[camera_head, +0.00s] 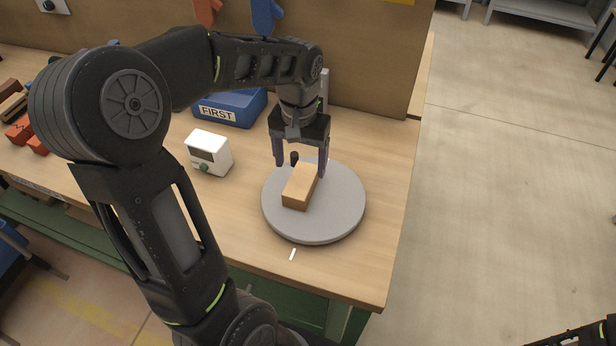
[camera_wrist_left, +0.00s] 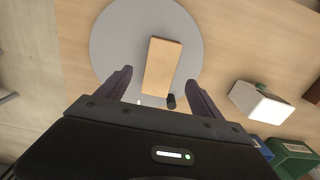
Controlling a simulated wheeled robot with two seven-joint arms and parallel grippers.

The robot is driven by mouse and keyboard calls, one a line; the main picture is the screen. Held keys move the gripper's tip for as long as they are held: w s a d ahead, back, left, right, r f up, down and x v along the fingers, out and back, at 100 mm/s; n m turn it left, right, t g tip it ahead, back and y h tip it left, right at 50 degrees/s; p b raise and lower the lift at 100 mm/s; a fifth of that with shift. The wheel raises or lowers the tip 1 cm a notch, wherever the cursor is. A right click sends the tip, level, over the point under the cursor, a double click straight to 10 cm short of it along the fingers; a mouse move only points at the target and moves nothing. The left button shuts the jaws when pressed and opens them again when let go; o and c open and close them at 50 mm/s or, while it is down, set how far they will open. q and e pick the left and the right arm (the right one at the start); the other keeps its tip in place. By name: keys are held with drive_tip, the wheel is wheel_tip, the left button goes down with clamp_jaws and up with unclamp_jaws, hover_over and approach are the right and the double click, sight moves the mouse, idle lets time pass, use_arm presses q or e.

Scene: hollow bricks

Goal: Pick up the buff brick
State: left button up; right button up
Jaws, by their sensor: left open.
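The buff brick (camera_head: 300,186) lies on a round grey disc (camera_head: 340,215) on the workbench. My left gripper (camera_head: 301,166) is open, at the far end of the brick, pointing down. In the left wrist view the brick (camera_wrist_left: 162,66) lies ahead of and between the two fingers of the gripper (camera_wrist_left: 158,82), without visible contact. A small dark knob-like piece (camera_head: 294,158) stands beside the brick's far end; it also shows in the wrist view (camera_wrist_left: 171,101). My right gripper is not in view; only a bit of my right arm shows at the lower right corner.
A white box-shaped device (camera_head: 208,152) stands on the bench left of the disc. A blue bin labelled FIRST (camera_head: 230,108) is behind it. Several reddish and dark bricks (camera_head: 18,128) lie at the far left. The bench's right edge (camera_head: 400,230) is close to the disc.

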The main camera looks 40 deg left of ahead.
sight(301, 180)
use_arm(q)
drive_tip(key=shift+f, duration=1.35)
drive_tip(key=shift+f+p, duration=0.25)
drive_tip(key=shift+p, duration=0.05)
drive_tip(key=shift+w+f+p, duration=0.15)
drive_tip(key=shift+f+p, duration=0.4)
drive_tip(key=shift+f, duration=1.8)
drive_tip(key=shift+c, duration=0.2)
clamp_jaws()
